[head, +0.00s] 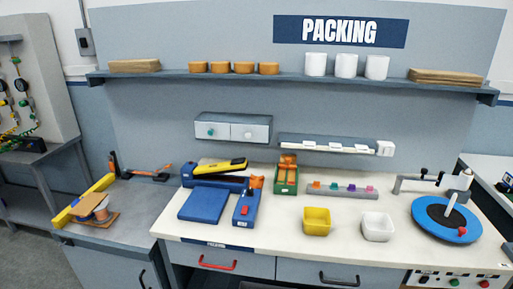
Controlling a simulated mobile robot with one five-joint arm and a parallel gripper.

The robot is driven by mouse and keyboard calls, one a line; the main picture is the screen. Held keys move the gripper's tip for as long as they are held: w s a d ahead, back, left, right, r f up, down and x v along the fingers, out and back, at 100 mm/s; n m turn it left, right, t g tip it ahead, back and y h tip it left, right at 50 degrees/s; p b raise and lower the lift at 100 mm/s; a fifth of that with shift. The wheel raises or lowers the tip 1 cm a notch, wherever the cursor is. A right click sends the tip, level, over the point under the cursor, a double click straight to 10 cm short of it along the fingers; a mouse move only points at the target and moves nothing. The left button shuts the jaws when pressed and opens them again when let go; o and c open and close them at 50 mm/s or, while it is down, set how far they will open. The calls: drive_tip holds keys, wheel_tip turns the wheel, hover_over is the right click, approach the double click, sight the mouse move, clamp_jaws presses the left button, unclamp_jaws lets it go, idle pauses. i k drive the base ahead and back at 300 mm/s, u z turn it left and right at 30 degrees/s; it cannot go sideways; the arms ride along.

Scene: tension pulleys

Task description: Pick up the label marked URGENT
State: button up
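A grey rail (290,139) on the back panel above the bench carries a row of small white labels, including a left one (308,144), a middle one (335,147) and a right one (362,149). Their print is too small to read, so I cannot tell which is marked URGENT. A white block (385,148) sits at the rail's right end. My gripper is not in view.
The white bench (285,230) holds a blue flat block (205,204), a green-and-orange device (286,178), a yellow bin (317,221), a white bin (377,226) and a blue turntable (423,227). A shelf (290,76) with cups runs above. The bench front between the bins is clear.

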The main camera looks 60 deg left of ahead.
sight(306, 143)
drive_tip(key=u, duration=2.85)
drive_tip(key=i, duration=1)
drive_tip(key=z, duration=0.05)
